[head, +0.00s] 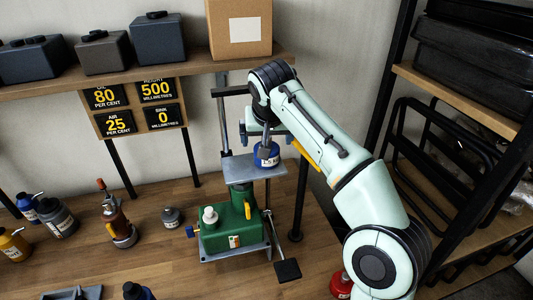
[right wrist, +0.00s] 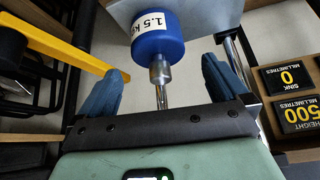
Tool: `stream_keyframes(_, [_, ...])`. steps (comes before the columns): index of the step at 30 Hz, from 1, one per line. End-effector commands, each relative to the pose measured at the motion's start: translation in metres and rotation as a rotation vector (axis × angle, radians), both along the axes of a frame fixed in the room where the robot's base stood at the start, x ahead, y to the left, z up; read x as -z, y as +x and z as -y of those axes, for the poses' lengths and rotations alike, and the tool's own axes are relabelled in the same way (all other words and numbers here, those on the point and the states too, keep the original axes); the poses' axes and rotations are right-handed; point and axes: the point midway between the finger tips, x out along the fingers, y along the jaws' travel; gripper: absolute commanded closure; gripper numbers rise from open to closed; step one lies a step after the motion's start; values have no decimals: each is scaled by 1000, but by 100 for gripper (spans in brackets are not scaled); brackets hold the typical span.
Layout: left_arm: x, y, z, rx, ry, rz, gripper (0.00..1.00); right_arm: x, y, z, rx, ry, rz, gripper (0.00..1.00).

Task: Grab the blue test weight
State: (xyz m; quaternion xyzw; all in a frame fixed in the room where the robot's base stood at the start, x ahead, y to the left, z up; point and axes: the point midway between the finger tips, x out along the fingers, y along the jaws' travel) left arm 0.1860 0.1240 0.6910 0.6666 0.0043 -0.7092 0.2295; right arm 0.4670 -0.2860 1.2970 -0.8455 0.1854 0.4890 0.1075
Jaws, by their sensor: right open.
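The blue test weight (head: 266,158), with a white label and a metal stem on top, stands on the grey top plate (head: 238,170) of a green jack (head: 232,232). My right gripper (head: 266,137) is open directly above it. In the right wrist view the weight (right wrist: 158,42) reads 1.5 kg. Its metal stem points toward my gripper and lies between the two blue fingers (right wrist: 163,78), with a gap on both sides. No finger is seen touching it. My left gripper is not in view.
A shelf (head: 200,62) with dark weights and a cardboard box (head: 240,30) runs behind. Signs (head: 133,108) hang below it. A dark rack (head: 450,150) is at right.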

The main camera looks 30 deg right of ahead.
Motion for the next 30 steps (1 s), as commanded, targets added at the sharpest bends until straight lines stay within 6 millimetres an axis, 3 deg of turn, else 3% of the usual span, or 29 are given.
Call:
stream_keyframes(9, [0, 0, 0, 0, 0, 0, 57, 41, 14, 7, 1, 0, -3, 0])
stream_keyframes(17, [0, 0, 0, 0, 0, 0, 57, 44, 16, 8, 0, 0, -1, 0])
stream_keyframes(20, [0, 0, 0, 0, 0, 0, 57, 43, 16, 8, 0, 0, -1, 26])
stream_keyframes(24, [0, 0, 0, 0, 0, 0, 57, 43, 16, 8, 0, 0, -1, 72])
stream_keyframes(27, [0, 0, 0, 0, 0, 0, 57, 43, 16, 8, 0, 0, -1, 100])
stream_keyframes(30, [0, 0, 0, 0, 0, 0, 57, 39, 16, 8, 0, 0, 10, 100])
